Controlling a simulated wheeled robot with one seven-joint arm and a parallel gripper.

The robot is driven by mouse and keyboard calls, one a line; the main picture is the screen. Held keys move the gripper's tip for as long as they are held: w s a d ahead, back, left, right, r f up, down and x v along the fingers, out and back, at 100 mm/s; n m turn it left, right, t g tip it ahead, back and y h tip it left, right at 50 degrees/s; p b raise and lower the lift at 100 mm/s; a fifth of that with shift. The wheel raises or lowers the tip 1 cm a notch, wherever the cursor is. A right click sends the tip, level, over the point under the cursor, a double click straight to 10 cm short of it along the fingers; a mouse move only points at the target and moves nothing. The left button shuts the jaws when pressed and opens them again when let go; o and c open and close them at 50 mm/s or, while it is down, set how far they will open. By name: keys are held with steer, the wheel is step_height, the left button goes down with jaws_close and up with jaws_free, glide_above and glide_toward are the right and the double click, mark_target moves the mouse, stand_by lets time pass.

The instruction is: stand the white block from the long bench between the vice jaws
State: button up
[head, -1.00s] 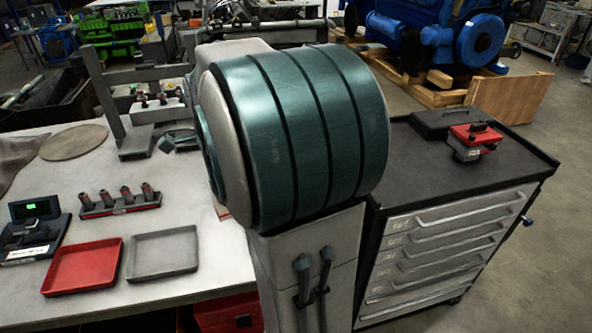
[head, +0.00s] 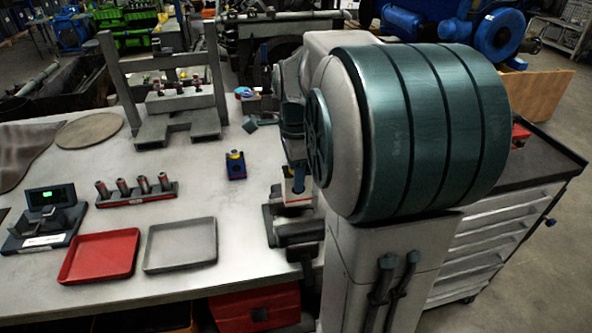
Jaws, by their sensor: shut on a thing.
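My gripper (head: 297,190) points down at the right end of the long bench (head: 85,213), partly hidden by my own arm. It is shut on a pale piece, apparently the white block (head: 287,189), of which only a narrow strip shows. The dark vice (head: 294,232) stands on the bench's right edge, directly below and around the gripper in the picture. My arm covers the vice's right side. I cannot tell whether the block touches the jaws or stands between them.
A blue piece with a yellow top (head: 236,166) stands left of the vice. A grey tray (head: 180,262), a red tray (head: 99,275), a socket rack (head: 137,197) and a grey press frame (head: 165,125) share the bench. A drawer cabinet (head: 490,235) is at right.

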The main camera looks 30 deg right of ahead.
steer(key=shift+f+b, duration=0.4)
steer(key=shift+f, duration=0.4)
steer(key=shift+f, duration=0.2)
stand_by(0.6)
steer(key=shift+f+b, duration=0.4)
steer(key=shift+b, duration=0.05)
steer(key=shift+f, duration=0.2)
steer(key=shift+f+b, duration=0.35)
steer(key=shift+b, duration=0.05)
steer(key=shift+f+b, duration=0.3)
steer(key=shift+f, duration=0.15)
stand_by(0.3)
steer(key=shift+f, duration=0.2)
steer(key=shift+f+b, duration=0.2)
steer(key=shift+b, duration=0.1)
steer(key=shift+f, duration=0.35)
